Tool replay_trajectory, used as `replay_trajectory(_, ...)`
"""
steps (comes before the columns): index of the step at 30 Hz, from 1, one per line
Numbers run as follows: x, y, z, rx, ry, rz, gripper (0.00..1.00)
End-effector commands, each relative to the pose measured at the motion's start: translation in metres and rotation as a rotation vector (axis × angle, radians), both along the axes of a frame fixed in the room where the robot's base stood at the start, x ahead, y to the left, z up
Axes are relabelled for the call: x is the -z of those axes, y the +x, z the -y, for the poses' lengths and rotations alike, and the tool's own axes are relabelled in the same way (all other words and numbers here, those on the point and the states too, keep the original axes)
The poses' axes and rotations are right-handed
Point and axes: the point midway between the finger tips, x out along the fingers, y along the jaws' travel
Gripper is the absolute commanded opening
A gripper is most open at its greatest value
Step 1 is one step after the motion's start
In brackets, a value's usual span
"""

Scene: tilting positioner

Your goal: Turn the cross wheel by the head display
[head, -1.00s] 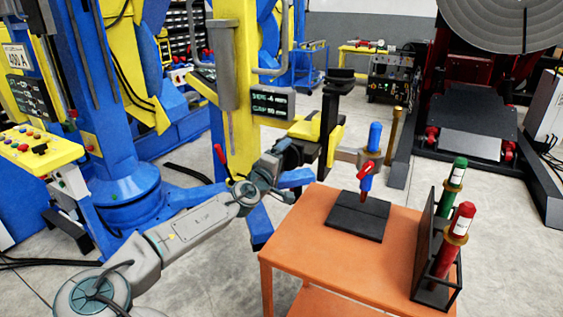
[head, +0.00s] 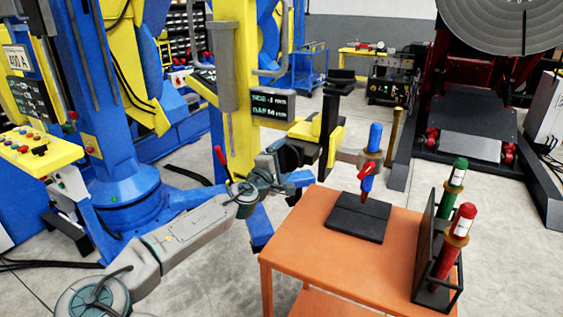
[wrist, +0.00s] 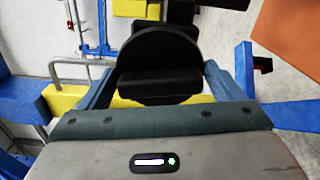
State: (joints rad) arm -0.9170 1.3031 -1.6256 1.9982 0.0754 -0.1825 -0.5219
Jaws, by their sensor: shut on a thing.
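The head display (head: 273,104) is a dark panel with pale text on the yellow column; its small figures are hard to read. The cross wheel (head: 291,153) is a black round part below the display, partly hidden by my gripper. In the wrist view the cross wheel (wrist: 160,50) shows as a black disc with a thick bar across it, between my blue-grey fingers. My gripper (head: 285,168) is shut on the cross wheel; it also shows in the wrist view (wrist: 160,90). The exact finger contact is hard to see.
An orange table (head: 300,245) stands right of my gripper, with a black plate (head: 358,217) under a blue-and-red torch (head: 371,150). A black rack (head: 422,250) holds red and green tools. The blue-and-yellow machine stands close on the left.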

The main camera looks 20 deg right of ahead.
Motion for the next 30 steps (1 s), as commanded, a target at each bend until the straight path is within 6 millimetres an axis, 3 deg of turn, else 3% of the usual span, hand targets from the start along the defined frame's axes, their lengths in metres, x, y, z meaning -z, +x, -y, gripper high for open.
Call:
replay_trajectory(4,0.001,-0.001,0.001,0.002,0.0,-0.003,0.64)
replay_trajectory(5,0.001,-0.001,0.001,0.002,0.001,-0.002,0.92)
replay_trajectory(6,0.001,-0.001,0.001,0.002,0.001,-0.002,0.95)
replay_trajectory(17,0.001,-0.003,-0.005,-0.001,0.0,0.0,0.95)
replay_trajectory(30,0.003,-0.047,-0.062,-0.002,0.0,0.0,0.95)
